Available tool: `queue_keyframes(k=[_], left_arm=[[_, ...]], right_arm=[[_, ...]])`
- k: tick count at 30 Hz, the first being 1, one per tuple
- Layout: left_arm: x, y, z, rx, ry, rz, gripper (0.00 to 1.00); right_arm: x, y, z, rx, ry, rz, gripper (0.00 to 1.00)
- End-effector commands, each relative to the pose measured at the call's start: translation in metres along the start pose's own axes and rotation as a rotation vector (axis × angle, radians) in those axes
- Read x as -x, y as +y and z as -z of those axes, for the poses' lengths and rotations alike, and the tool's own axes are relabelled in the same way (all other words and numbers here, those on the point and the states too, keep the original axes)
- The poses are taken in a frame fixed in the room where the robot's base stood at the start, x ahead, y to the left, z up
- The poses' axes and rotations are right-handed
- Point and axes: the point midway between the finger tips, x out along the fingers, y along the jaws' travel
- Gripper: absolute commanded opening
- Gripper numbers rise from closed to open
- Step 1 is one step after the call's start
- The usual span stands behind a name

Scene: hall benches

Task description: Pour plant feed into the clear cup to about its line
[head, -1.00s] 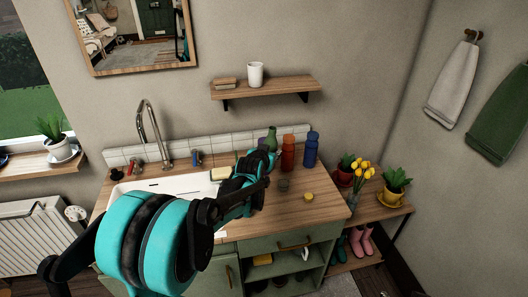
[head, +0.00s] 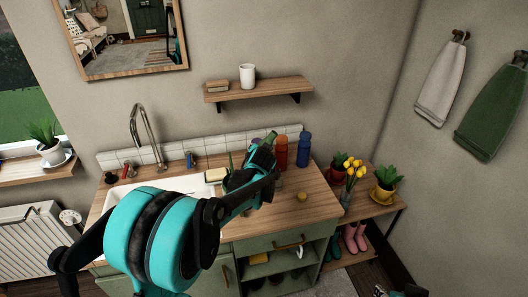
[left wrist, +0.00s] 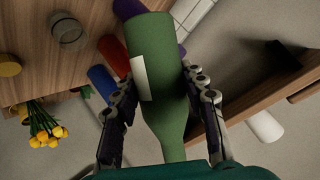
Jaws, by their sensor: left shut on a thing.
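A green bottle (head: 271,137) with a pale label, likely the plant feed, is in my left gripper (head: 257,158), above the wooden counter. In the left wrist view the green bottle (left wrist: 152,62) sits between both fingers, its narrow neck towards the gripper's base. My left gripper (left wrist: 162,82) is shut on it. The clear cup (left wrist: 68,31) stands on the counter apart from the bottle. In the head view the cup is mostly hidden behind my left arm. I cannot tell its fill or line. A dark part at the bottom right edge may be my right gripper (head: 392,292); its fingers cannot be made out.
A red bottle (head: 282,152) and a blue bottle (head: 304,149) stand at the counter's back. A small yellowish lid (head: 302,196) lies right of the cup. The sink (head: 130,190) is left, with a tap (head: 148,135). Yellow tulips (head: 353,172) stand on the right bench.

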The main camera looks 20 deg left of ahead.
Motion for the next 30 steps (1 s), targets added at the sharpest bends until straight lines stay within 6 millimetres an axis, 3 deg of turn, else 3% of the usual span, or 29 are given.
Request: queue_keyframes(k=[21,30], left_arm=[[-0.012,-0.009,-0.04,-0.621,-0.323,0.256,0.06],[-0.01,-0.011,-0.038,-0.612,-0.319,0.252,0.06]], right_arm=[[-0.03,0.0,-0.021,0.0,0.0,0.0,0.4],[-0.027,0.0,-0.019,0.0,0.0,0.0,0.4]])
